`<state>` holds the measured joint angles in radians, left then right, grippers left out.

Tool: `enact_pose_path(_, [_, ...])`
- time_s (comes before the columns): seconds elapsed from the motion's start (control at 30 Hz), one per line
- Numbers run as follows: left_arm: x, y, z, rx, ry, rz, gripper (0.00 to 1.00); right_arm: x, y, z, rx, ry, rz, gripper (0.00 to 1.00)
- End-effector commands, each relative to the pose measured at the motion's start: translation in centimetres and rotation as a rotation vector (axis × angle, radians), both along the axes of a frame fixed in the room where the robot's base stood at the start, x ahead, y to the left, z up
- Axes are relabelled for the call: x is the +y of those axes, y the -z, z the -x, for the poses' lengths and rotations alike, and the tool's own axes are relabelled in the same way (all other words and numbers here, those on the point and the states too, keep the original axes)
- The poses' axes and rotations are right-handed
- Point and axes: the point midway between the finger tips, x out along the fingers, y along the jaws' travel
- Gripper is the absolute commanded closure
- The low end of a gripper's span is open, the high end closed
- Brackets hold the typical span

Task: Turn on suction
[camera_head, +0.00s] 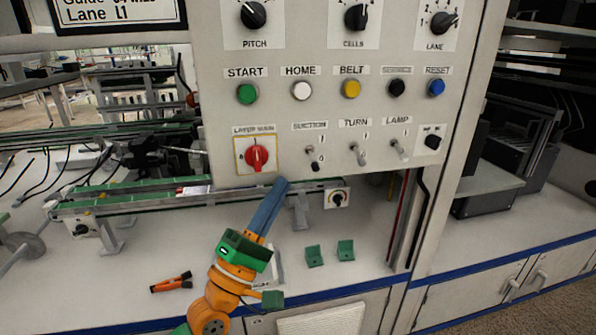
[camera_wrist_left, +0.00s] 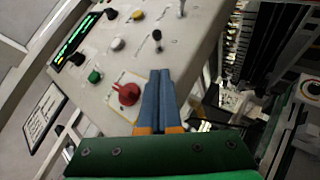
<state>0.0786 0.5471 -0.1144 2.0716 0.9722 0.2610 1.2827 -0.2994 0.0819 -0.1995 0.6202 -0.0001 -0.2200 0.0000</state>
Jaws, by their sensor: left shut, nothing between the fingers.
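The suction switch (camera_head: 313,158) is a small toggle under the label "SUCTION" on the upright grey control panel (camera_head: 290,108). Its lever appears to point down, towards the 0 mark. In the left wrist view a small dark-tipped toggle (camera_wrist_left: 157,41), which looks like the suction switch, stands beyond the fingertips. My left gripper (camera_head: 282,182) has blue fingers, shut and empty. Its tips are below and left of the suction switch, near the panel's lower edge, and appear apart from the switch. The closed fingers also fill the lower middle of the left wrist view (camera_wrist_left: 159,85). My right gripper is not in view.
A red rotary knob (camera_head: 258,155) sits just left of the suction switch; it also shows in the wrist view (camera_wrist_left: 127,94). The turn toggle (camera_head: 361,155) and lamp toggle (camera_head: 400,150) are to the right. Coloured push buttons sit above. A rail (camera_head: 240,195) runs below the panel.

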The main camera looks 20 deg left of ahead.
Motion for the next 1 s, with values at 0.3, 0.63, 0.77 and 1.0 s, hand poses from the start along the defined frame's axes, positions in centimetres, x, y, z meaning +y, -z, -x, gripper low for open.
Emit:
enact_pose_path(0.3, [-3.1,-2.1,-1.2,0.000,0.001,0.001,1.00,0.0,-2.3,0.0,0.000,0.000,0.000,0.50])
enact_pose_path(0.63, [-3.2,-2.0,-1.2,0.001,-0.001,-0.001,1.00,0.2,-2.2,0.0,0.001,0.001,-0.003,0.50])
enact_pose_path(0.77, [-3.2,-2.3,-1.2,0.009,-0.001,0.005,1.00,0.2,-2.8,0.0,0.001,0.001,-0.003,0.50])
enact_pose_path(1.0, [-3.2,-2.6,-1.3,0.051,-0.001,0.033,1.00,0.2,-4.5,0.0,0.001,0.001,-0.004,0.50])
